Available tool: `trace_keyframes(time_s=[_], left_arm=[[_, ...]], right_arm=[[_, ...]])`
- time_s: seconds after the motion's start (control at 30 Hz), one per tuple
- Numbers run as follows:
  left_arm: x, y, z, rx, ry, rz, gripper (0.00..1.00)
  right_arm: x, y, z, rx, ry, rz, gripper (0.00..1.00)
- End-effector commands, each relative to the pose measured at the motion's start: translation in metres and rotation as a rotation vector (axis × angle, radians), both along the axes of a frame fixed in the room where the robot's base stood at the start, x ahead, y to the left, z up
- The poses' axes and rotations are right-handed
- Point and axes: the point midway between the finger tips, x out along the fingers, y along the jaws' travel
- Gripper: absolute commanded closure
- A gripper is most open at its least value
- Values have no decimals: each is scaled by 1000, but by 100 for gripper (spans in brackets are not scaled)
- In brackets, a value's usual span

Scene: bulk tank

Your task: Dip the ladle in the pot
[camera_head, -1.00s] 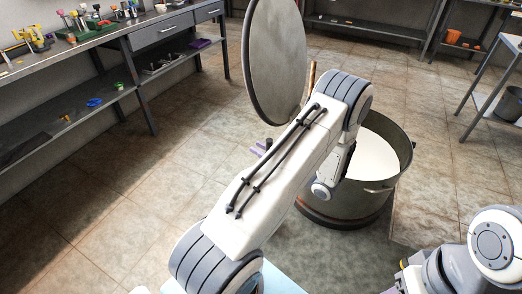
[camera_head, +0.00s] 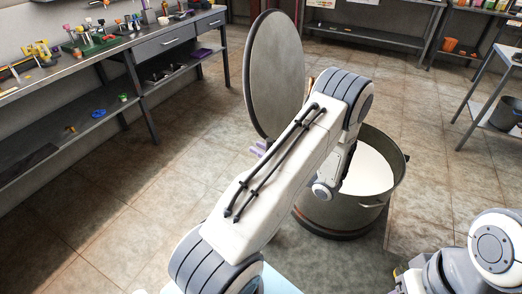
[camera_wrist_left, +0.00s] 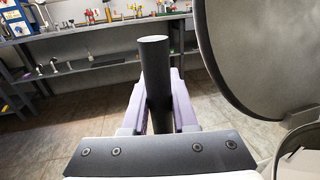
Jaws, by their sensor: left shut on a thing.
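The pot (camera_head: 335,212) is a big round metal vessel on the floor, open at the top, with white liquid (camera_head: 368,172) inside. Its round grey lid (camera_head: 272,75) stands raised on edge at its left side. My left arm crosses in front of the pot. My left gripper (camera_wrist_left: 158,95) has purple fingers shut on a dark upright cylindrical handle (camera_wrist_left: 154,65), apparently the ladle's. Its purple fingertips show beside the arm in the head view (camera_head: 258,149), left of the pot. The ladle's bowl is hidden. My right arm shows at lower right; its gripper is out of view.
A workbench (camera_head: 100,50) with tools and a lower shelf runs along the left. A metal table (camera_head: 490,60) stands at the right with a dark bucket (camera_head: 504,113) on its lower shelf. A shelf unit with an orange pot (camera_head: 449,44) is behind. Floor between is clear.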

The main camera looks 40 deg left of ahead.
Motion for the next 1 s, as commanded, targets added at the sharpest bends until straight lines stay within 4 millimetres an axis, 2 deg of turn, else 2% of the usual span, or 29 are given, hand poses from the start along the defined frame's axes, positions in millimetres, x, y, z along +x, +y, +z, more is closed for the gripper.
trace_keyframes(time_s=[0.03, 0.1, 0.47, 1.0], left_arm=[[0, 0, 7, 1, 0, 0, 100], [0, 0, 9, 1, 0, 0, 100], [-2, 1, 8, 1, 1, 0, 100], [-43, 15, 9, 1, 3, 1, 100]], right_arm=[[0, 0, 6, 0, 0, 0, 50], [0, 0, 8, 0, 0, 0, 50], [0, 0, 7, 0, 0, 0, 50], [0, 0, 15, 0, 0, 0, 50]])
